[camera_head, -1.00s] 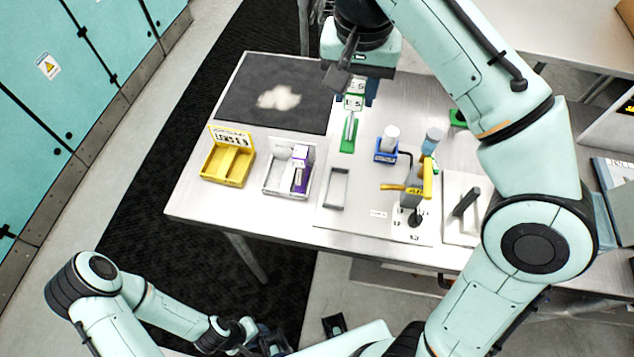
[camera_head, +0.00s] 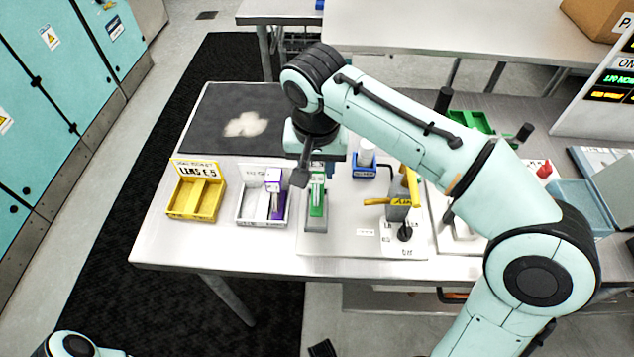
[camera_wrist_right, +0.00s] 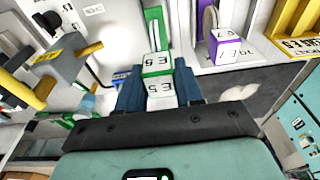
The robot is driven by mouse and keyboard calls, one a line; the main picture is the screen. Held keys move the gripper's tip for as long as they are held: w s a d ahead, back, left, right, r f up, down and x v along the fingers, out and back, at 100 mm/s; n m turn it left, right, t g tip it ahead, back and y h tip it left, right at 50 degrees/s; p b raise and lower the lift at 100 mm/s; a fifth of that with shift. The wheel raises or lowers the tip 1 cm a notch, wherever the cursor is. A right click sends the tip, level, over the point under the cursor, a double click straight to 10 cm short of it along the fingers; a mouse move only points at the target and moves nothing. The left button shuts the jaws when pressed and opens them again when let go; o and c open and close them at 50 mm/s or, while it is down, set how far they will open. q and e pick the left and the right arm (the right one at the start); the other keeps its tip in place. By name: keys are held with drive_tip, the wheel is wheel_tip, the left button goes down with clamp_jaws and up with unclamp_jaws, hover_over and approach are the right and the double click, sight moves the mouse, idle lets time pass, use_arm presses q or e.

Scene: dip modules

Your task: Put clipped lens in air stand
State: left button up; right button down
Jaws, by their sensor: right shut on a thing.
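My right gripper (camera_head: 314,172) is shut on a white block marked E 5 (camera_wrist_right: 160,90), with a green clip (camera_head: 316,206) beyond it. In the head view the green clip is over the front of the work plate, left of a grey post with a yellow nozzle (camera_head: 398,205). The nozzle points left toward the clip. The lens is not clear, and I cannot tell whether the clip touches a stand. My left gripper is out of view.
A yellow bin (camera_head: 196,198) and a white bin (camera_head: 250,208) holding a purple-and-white piece stand to the left. A dark mat (camera_head: 205,120) covers the back left.

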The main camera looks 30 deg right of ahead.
sight(317, 182)
drive_tip(key=shift+f+b, duration=0.5)
drive_tip(key=shift+f, duration=1.65)
drive_tip(key=shift+f, duration=0.1)
drive_tip(key=shift+f, duration=0.15)
drive_tip(key=c, duration=0.7)
unclamp_jaws()
drive_tip(key=shift+c, duration=0.2)
drive_tip(key=shift+r, duration=0.2)
drive_tip(key=r+p, duration=0.1)
drive_tip(key=r, duration=0.3)
drive_tip(key=s+r+p, duration=0.1)
drive_tip(key=r, duration=0.3)
drive_tip(key=a+r+p, duration=0.1)
drive_tip(key=r, duration=0.3)
drive_tip(key=shift+s, duration=0.2)
